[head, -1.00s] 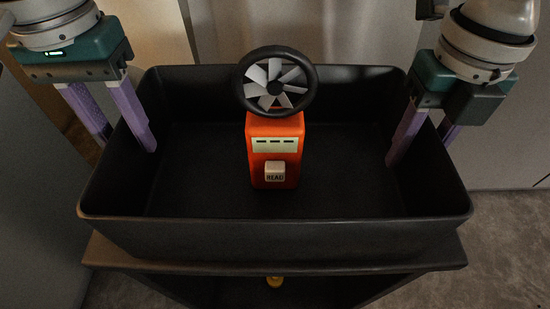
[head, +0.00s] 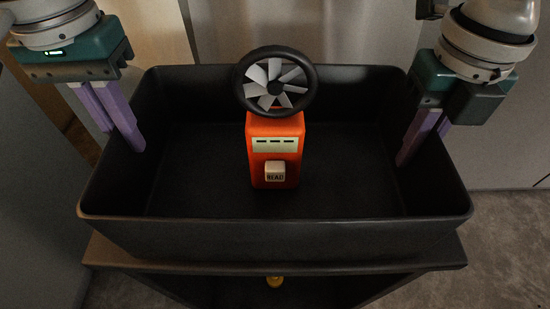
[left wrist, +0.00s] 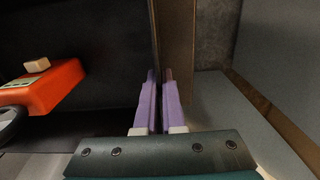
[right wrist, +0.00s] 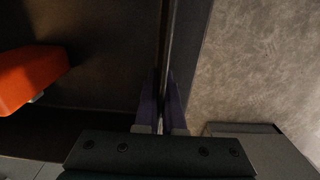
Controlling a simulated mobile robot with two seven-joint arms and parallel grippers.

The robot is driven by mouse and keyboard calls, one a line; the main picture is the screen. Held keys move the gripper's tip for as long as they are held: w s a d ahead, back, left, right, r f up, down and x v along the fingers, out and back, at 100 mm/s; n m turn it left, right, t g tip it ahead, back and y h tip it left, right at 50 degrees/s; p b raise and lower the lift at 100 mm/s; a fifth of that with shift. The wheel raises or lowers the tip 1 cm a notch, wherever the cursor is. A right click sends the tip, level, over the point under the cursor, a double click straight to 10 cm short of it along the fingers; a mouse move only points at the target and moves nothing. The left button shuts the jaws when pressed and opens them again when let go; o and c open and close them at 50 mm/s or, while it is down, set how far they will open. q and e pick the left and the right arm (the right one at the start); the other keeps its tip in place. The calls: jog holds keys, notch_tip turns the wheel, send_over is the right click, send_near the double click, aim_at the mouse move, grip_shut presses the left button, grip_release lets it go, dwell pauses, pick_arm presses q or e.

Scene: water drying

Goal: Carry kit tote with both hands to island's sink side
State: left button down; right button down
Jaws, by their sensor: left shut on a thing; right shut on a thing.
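The kit tote is a black open tray (head: 270,238) on a dark stand in the head view. An orange meter (head: 274,150) with a black-ringed fan (head: 275,82) and a white READ button stands upright in it. My left gripper (head: 122,138) is shut on the tote's left wall, one finger inside and one outside; the left wrist view shows the wall between its fingers (left wrist: 158,95). My right gripper (head: 420,145) is shut on the tote's right wall in the same way, and the wall shows between its fingers in the right wrist view (right wrist: 165,95).
The tote rests on a dark stand or cart (head: 120,256) with an open space below, where a small yellow thing (head: 274,281) shows. Grey panels stand close behind. Grey floor (head: 510,240) is bare at the right.

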pick_arm(q)
jog(key=shift+a+r, duration=0.1)
pick_arm(e)
jog(key=shift+r, duration=0.1)
dwell(0.6)
